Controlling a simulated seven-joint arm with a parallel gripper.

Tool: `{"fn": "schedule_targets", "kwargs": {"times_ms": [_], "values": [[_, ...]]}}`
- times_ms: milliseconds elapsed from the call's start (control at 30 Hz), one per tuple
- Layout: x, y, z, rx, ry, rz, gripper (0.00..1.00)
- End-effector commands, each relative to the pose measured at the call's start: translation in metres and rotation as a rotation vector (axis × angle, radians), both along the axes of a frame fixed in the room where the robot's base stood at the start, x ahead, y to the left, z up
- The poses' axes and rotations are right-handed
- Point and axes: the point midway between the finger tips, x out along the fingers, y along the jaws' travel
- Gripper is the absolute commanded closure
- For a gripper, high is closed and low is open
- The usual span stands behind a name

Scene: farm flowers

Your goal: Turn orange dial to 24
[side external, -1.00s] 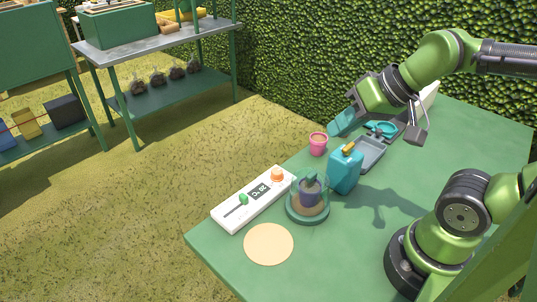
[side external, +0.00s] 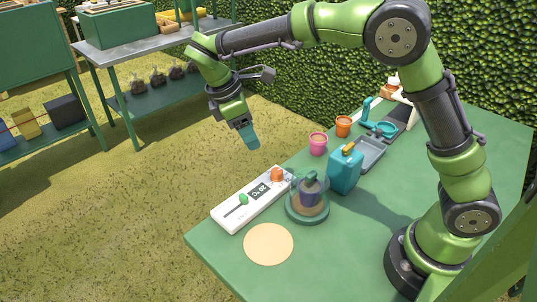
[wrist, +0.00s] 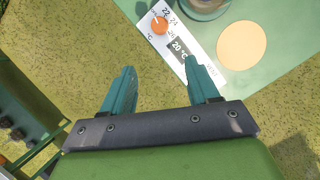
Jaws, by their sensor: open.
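The orange dial (side external: 277,174) sits at the far end of a white control panel (side external: 232,213) on the green table. The panel's dark display (side external: 260,190) reads 20 °C. In the wrist view the dial (wrist: 159,25) shows near the top, with printed numbers such as 22 and 24 beside it, and the display (wrist: 179,48) reads 20 °C. My gripper (side external: 254,146) is in the air above and to the upper left of the dial, apart from it. In the wrist view my gripper (wrist: 159,72) has its two teal fingers spread, with nothing between them.
A glass cloche (side external: 308,207) with a pot inside stands close beside the panel. A green slider (side external: 243,198) is on the panel. A teal watering container (side external: 345,170), a pink pot (side external: 318,143) and an orange pot (side external: 343,126) stand farther back. A round tan mat (side external: 268,244) lies in front.

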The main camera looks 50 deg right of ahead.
Motion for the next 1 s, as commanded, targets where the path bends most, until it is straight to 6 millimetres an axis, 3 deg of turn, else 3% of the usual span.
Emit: {"fn": "schedule_targets", "kwargs": {"times_ms": [133, 367, 1000], "values": [[0.002, -0.004, 0.017, -0.01, 0.051, 0.103, 0.4], [-0.003, -0.009, 0.006, -0.001, 0.09, 0.151, 0.4], [-0.023, -0.055, -0.114, -0.001, 0.089, 0.147, 0.4]]}}
